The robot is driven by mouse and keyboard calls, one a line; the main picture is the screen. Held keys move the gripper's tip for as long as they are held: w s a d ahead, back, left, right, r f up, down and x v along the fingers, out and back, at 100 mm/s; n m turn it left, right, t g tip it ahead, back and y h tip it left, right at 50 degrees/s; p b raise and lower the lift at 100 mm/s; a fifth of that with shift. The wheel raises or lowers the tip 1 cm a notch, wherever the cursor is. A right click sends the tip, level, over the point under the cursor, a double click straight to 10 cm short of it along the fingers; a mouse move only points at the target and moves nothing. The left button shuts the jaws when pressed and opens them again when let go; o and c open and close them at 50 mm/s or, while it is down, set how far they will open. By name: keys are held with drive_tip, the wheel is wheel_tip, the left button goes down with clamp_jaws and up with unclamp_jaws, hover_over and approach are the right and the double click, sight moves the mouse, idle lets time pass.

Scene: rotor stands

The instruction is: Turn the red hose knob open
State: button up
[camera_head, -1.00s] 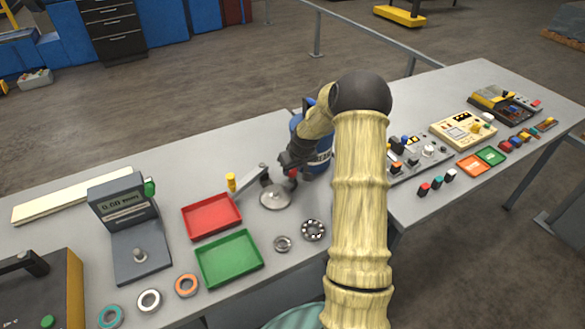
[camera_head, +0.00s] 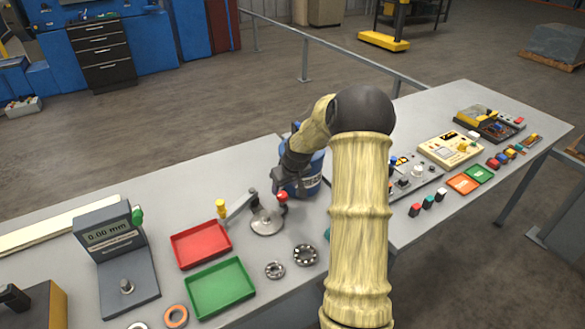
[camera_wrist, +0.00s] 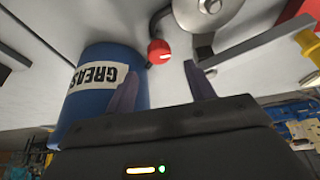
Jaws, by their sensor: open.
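The red knob (camera_head: 282,196) stands beside a round metal base (camera_head: 266,222), next to the blue grease drum (camera_head: 309,172). In the wrist view the red knob (camera_wrist: 159,51) shows beyond my fingertips, slightly left of the middle between them, with a thin dark hose or rod leading off it. My gripper (camera_wrist: 160,80) is open and empty, its two fingers apart and short of the knob. In the head view my gripper (camera_head: 277,183) is just above and left of the knob, partly hidden by my arm. The blue drum (camera_wrist: 98,90) is close to the left finger.
A red tray (camera_head: 201,245), green tray (camera_head: 221,288) and a gauge (camera_head: 112,240) stand to the left. Bearing rings (camera_head: 305,255) lie in front. Panels and small blocks fill the right table.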

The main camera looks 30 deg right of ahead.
drive_tip(key=b+v, duration=0.1)
drive_tip(key=v, duration=1.1)
drive_tip(key=shift+r, duration=0.1)
drive_tip(key=s+a+f+g, duration=0.1)
drive_tip(key=s+a+f, duration=0.1)
drive_tip(key=s+a, duration=0.7)
drive_tip(key=s+a+f+g, duration=0.1)
drive_tip(key=s+a+f, duration=0.2)
drive_tip(key=s+a, duration=0.6)
drive_tip(key=s, duration=0.3)
drive_tip(key=shift+a+m, duration=0.3)
drive_tip(key=shift+a, duration=0.05)
